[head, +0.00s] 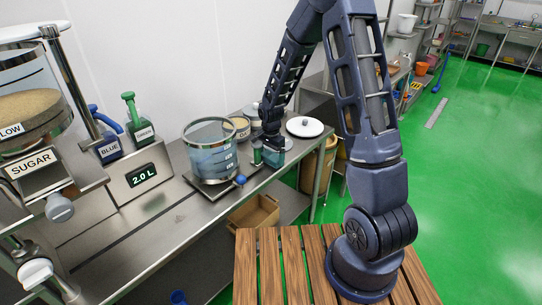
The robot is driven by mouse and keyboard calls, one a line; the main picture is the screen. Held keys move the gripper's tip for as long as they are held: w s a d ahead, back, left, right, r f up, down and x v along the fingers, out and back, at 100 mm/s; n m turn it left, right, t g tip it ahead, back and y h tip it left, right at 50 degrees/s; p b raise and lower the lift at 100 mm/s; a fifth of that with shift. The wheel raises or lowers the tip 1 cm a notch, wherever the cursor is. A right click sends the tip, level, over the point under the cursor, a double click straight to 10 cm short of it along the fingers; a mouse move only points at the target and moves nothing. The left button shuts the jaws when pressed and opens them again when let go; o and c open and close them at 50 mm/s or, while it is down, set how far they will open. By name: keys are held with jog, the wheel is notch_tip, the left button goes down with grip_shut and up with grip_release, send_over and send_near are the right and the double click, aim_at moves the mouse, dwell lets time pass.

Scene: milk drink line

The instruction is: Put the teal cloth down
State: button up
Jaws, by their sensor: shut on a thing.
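My gripper (268,146) points down over the far part of the steel counter, right of a clear measuring vessel. It is shut on the teal cloth (275,157), which shows small and partly hidden below and beside the fingers. I cannot tell whether the cloth touches the counter. A small green item (257,153) shows just left of the fingers; its shape is unclear.
The clear vessel (208,158) stands on a flat base, with a blue knob (241,180) at its front. A tub (240,127) and white round lid (305,127) are nearby. The near counter (170,235) is clear. A cardboard box (253,213) sits below.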

aim_at(271, 156)
jog(key=shift+f, duration=0.15)
jog(key=o, duration=0.7)
jog(key=shift+c, duration=0.2)
notch_tip(271, 156, up, 12)
jog(key=s+d+r+n+t, duration=0.1)
jog(key=s+d+r+n, duration=0.1)
jog(key=s+d+r, duration=0.35)
jog(key=s+d+r+n+t, duration=0.1)
jog(key=s+d+r+n, duration=0.15)
jog(key=d+r, duration=0.6)
jog(key=s+d+r+n+t, duration=0.1)
jog(key=s+d+r, duration=0.3)
jog(key=s, duration=0.5)
jog(key=s+d+r+n+t, duration=0.1)
jog(key=s+d+r+n, duration=0.2)
jog(key=s, duration=0.6)
jog(key=shift+d+r+t, duration=0.3)
jog(key=shift+d+r, duration=0.05)
jog(key=shift+d, duration=0.4)
jog(key=shift+n, duration=0.25)
